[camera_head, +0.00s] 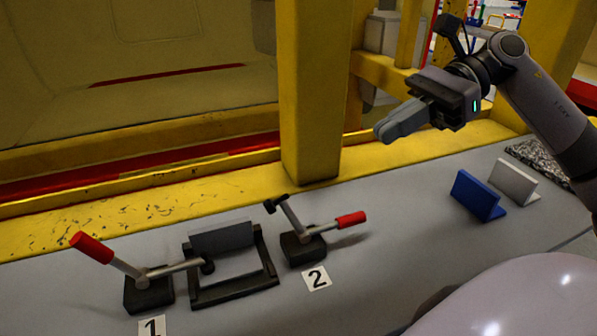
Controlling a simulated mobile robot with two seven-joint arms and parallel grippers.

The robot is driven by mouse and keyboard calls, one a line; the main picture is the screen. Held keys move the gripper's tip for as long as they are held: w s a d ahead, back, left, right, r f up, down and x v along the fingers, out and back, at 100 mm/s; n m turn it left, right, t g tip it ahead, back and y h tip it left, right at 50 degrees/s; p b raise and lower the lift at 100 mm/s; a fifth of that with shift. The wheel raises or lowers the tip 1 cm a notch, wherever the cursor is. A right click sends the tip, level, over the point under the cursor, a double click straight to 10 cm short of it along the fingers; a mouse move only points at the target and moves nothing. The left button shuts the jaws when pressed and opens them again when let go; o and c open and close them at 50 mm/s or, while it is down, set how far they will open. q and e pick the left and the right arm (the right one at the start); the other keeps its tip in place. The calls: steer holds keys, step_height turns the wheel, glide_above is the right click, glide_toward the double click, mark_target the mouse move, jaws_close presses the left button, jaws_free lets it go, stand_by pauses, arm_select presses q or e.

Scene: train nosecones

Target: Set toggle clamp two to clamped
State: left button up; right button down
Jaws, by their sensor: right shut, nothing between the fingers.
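Toggle clamp two (304,243) stands on the grey table at the right of a black fixture, behind the label "2" (317,278). Its red-tipped handle (350,219) points low to the right, and its black-tipped arm (277,204) is raised up and to the left, clear of the fixture. The black fixture (240,289) holds a grey plate (222,237). My right gripper (382,131) is shut and empty, above the table's back edge, up and to the right of clamp two and apart from it. My left gripper is not in view.
Toggle clamp one (148,292) stands left of the fixture, its red handle (91,247) raised and its arm reaching to the fixture. A blue bracket (478,197) and a white bracket (514,182) stand at the right. A yellow post (316,90) rises behind clamp two. The table between clamp two and the brackets is clear.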

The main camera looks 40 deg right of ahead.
steer(key=shift+s, duration=0.1)
steer(key=shift+a, duration=0.1)
steer(key=shift+p+x, duration=1.85)
steer(key=shift+x, duration=4.5)
steer(key=shift+a+f, duration=0.2)
steer(key=shift+a, duration=0.3)
steer(key=shift+a+p, duration=0.15)
steer(key=shift+p, duration=0.15)
